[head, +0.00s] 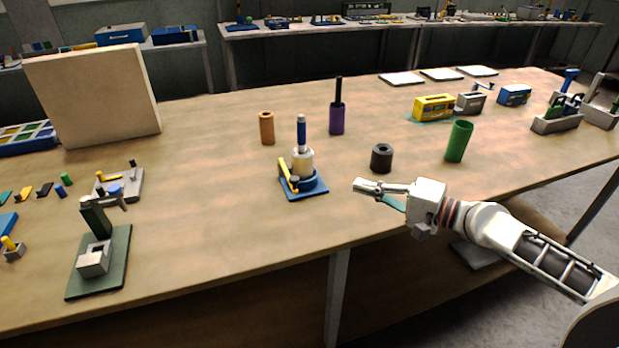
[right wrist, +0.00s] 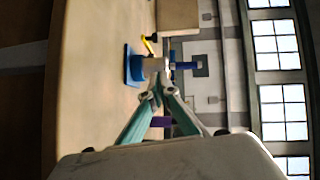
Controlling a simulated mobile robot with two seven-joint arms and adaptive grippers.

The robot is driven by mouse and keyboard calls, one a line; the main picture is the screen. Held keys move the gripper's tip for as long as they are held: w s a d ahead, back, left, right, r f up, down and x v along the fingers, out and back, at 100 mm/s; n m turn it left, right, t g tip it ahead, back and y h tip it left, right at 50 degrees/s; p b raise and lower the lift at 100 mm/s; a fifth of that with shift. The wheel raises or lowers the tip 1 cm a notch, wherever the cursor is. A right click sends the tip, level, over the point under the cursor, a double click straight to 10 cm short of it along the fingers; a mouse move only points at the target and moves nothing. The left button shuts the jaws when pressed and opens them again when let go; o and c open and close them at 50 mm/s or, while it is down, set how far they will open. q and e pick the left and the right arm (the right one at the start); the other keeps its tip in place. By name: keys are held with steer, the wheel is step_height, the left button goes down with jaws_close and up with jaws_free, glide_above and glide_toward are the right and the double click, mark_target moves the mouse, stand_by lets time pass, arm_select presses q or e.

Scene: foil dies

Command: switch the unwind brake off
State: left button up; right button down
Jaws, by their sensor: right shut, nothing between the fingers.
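A small unwind stand with a blue square base (head: 304,190) sits near the table's front middle. It carries a cream roll (head: 302,161) on an upright blue spindle (head: 301,133). A yellow lever (head: 286,172), which appears to be the brake, leans on its left side. In the right wrist view the blue base (right wrist: 130,66) and yellow lever (right wrist: 148,44) show beyond the fingertips. My right gripper (head: 357,185) is shut and empty, to the right of the stand and apart from it, pointing left toward it. Its fingers (right wrist: 154,95) meet at the tips in the wrist view. My left gripper is not visible.
A dark grey ring (head: 381,158) and a green tube (head: 458,141) stand behind my right gripper. A purple cylinder (head: 337,119) and an orange cylinder (head: 267,128) stand behind the unwind stand. A green-based press (head: 97,260) is at left. The table front between is clear.

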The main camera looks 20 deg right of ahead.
steer(key=s+a+p+x, duration=0.1)
steer(key=p+x, duration=0.4)
steer(key=x, duration=0.7)
steer(key=shift+a+f, duration=0.3)
steer(key=shift+a, duration=0.5)
steer(key=shift+a, duration=0.1)
